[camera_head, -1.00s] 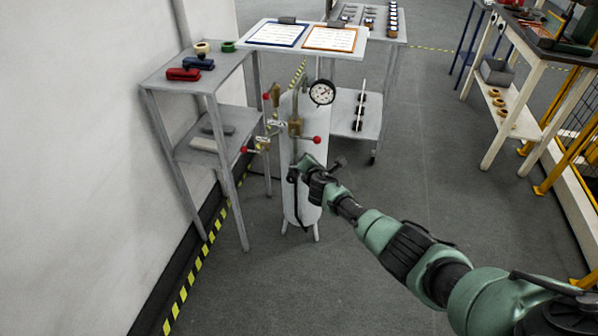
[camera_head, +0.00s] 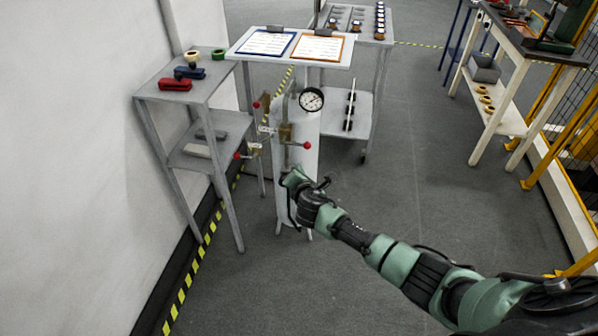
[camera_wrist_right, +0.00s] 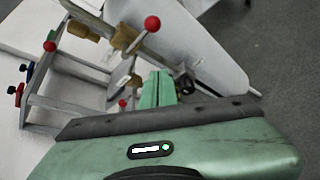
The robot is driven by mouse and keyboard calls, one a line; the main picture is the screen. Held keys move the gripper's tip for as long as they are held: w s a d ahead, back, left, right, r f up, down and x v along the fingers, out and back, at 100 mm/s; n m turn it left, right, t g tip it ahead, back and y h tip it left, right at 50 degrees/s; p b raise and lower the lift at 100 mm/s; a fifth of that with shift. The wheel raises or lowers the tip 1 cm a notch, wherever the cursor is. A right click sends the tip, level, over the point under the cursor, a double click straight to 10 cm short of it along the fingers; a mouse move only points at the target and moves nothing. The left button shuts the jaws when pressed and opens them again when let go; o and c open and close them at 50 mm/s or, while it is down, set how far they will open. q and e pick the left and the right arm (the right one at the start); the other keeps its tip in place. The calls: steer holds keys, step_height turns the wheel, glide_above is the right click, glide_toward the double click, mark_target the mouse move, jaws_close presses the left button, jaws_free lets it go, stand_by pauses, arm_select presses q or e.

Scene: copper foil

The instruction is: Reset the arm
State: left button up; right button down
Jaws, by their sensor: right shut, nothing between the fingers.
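My right arm comes in from the lower right in the head view. I cannot tell the exact gap between gripper and cylinder. My left gripper is not in view.
A grey shelf table (camera_head: 150,92) with red and blue items and tape rolls stands at the left wall. A stand with two framed sheets (camera_head: 236,51) is behind the cylinder. A workbench (camera_head: 512,42) is at the right. The floor between is open.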

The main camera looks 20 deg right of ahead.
steer(key=s+f+m+g+y, duration=0.2)
steer(key=s+f+m+g, duration=0.65)
steer(key=s+f, duration=1.85)
steer(key=s+a+f+m+g, duration=0.1)
steer(key=s+f+m, duration=0.3)
steer(key=s, duration=0.7)
steer(key=s+a+f+m+g, duration=0.1)
steer(key=s+f+m, duration=0.4)
steer(key=s, duration=0.7)
steer(key=s+a+f+m+g+y, duration=0.1)
steer(key=s+f+m, duration=0.3)
steer(key=s, duration=0.8)
steer(key=shift+f+m, duration=0.35)
steer(key=shift+f, duration=0.45)
steer(key=shift+w+a+g, duration=0.1)
steer(key=shift+g, duration=0.15)
